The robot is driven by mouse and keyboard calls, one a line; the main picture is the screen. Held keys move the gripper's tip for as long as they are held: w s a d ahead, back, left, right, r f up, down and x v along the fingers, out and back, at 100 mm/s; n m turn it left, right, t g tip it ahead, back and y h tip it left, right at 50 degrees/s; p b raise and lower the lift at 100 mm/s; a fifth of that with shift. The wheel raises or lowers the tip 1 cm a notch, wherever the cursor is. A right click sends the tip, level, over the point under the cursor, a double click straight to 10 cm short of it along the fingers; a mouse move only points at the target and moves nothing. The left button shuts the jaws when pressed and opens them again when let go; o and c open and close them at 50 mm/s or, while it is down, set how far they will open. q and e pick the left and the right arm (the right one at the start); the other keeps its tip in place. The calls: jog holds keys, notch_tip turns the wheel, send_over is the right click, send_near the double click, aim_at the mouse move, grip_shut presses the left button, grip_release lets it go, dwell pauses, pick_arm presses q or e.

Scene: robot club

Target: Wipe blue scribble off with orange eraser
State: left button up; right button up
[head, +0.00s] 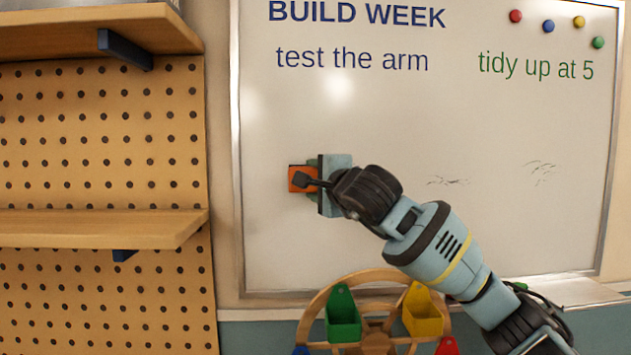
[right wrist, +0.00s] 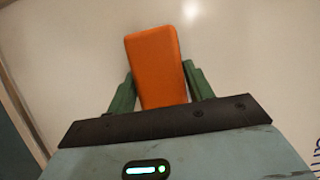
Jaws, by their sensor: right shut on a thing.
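The orange eraser (head: 302,170) is at the left part of the whiteboard (head: 470,120). My right gripper (head: 309,180) is shut on it. In the right wrist view the eraser (right wrist: 155,60) sits between the two green fingers, with the board behind it. I cannot tell whether the eraser touches the board. Faint dark marks (head: 447,181) and a second faint patch (head: 541,170) show to the right of the gripper. No clearly blue scribble shows; the gripper and arm cover part of the board. My left gripper is not in view.
Blue writing (head: 352,59) and green writing (head: 536,66) are at the top of the board, with several round magnets (head: 548,26) at upper right. A wooden wheel with coloured bins (head: 343,318) stands below. Wooden shelves (head: 100,228) and pegboard (head: 100,130) are at left.

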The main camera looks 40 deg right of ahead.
jog(key=shift+w+d, duration=0.2)
jog(key=shift+s+d+f+b, duration=0.1)
jog(key=shift+s+d+b, duration=0.2)
jog(key=shift+s+d, duration=0.75)
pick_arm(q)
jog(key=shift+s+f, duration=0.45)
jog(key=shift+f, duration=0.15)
pick_arm(e)
jog(key=shift+s+d, duration=0.25)
jog(key=shift+d, duration=0.1)
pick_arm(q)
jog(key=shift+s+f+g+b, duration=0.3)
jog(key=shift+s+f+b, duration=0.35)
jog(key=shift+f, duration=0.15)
pick_arm(e)
jog(key=shift+s+d, duration=0.55)
jog(key=shift+d, duration=0.2)
jog(key=shift+s+d, duration=0.55)
jog(key=shift+d, duration=0.2)
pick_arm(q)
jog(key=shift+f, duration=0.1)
pick_arm(e)
jog(key=shift+d, duration=0.1)
